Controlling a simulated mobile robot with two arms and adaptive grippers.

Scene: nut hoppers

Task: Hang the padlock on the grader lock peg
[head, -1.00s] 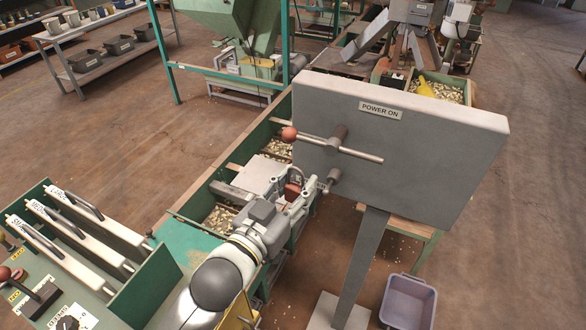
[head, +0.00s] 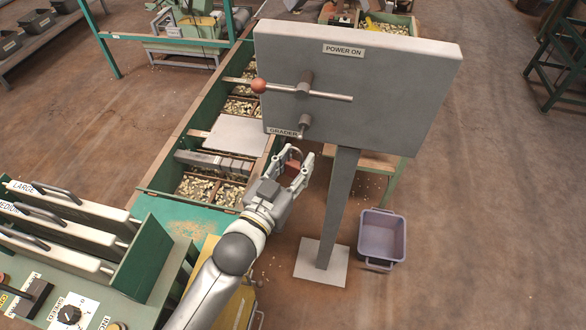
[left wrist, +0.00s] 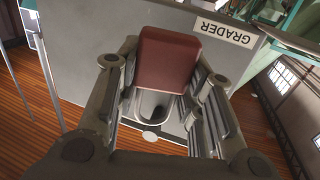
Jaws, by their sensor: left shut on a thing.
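My left gripper (head: 293,163) is shut on the padlock, which has a dark red body (head: 291,171) and a thin shackle above it. The padlock is just below the grey panel's lower edge. The grader lock peg (head: 304,124) is a short grey peg low on the panel, beside the GRADER label (head: 284,131). The shackle appears below and apart from the peg. In the left wrist view the red body (left wrist: 168,60) sits between both fingers, with the grey shackle partly hidden beneath it. My right gripper is not in view.
The grey panel (head: 400,75) stands on a post with a pale base plate (head: 321,264). A red-knobbed lever (head: 258,86) sticks out above the peg. The green grader trough (head: 160,165) with nuts lies left. A purple bin (head: 380,237) stands on the floor right.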

